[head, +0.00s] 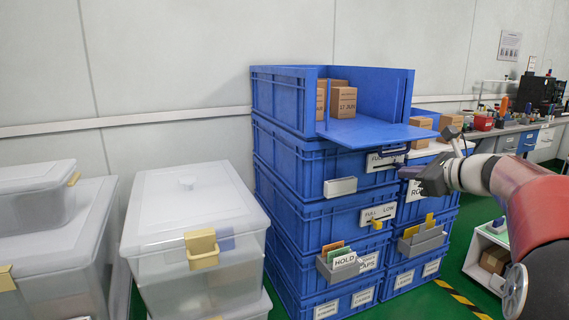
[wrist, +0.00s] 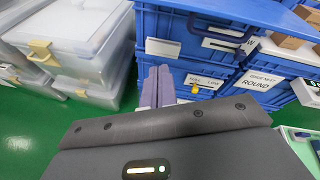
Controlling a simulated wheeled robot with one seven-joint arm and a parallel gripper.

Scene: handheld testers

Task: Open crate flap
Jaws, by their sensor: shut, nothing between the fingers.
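The top blue crate (head: 283,98) of the left stack has its front flap (head: 375,132) folded down, lying about level and sticking out from the opening. Small brown boxes (head: 343,102) stand inside. A dark bar handle (head: 393,152) shows under the flap's front edge; a dark handle (wrist: 215,32) also shows in the wrist view. My gripper (head: 402,173) is below and in front of the flap, apart from it as far as I can see. Its purple-grey fingers (wrist: 158,72) are together and empty in the wrist view.
More blue crates (head: 300,185) with labels and card holders are stacked below and to the right. Clear lidded bins (head: 190,225) stand left. A white shelf unit (head: 488,250) stands low at right. Green floor (wrist: 45,125) is open at the wrist view's left.

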